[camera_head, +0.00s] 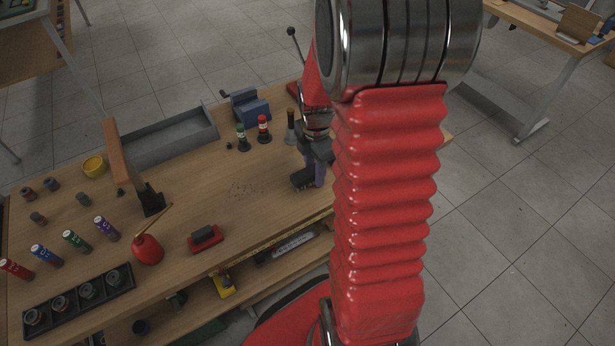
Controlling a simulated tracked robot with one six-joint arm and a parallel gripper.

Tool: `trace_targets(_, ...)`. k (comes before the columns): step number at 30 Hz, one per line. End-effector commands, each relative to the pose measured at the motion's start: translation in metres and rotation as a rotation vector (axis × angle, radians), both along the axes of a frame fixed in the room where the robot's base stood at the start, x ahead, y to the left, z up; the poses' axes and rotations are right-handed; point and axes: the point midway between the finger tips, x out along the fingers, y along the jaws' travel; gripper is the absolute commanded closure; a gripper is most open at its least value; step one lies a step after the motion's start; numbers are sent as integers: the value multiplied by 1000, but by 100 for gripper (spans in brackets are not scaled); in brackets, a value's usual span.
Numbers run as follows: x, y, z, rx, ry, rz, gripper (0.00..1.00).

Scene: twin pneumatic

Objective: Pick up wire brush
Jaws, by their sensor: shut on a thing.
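My gripper (319,171) is at the right part of the wooden bench, low over its top, partly hidden behind my red arm. It is shut on a small dark thing at its fingertips, which looks like the wire brush (301,179). The brush shows as a dark, bristly head just left of the fingers. Its handle is hidden by the fingers and arm. I cannot tell whether the brush touches the bench top.
On the wooden bench (262,205), two capped bottles (264,130) and a blue vise (250,108) stand behind left of my gripper. The bench middle is mostly clear.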

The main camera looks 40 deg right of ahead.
Motion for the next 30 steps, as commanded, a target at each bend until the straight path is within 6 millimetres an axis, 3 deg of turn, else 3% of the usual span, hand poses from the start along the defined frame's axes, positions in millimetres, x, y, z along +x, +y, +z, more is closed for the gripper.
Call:
trace_targets(8, 0, 0, 0, 0, 0, 0, 97)
trace_targets(17, 1, 0, 5, -1, -2, 0, 97)
trace_targets(23, 1, -1, 28, -2, -5, 0, 97)
trace_targets(30, 1, -1, 71, -2, -5, 0, 97)
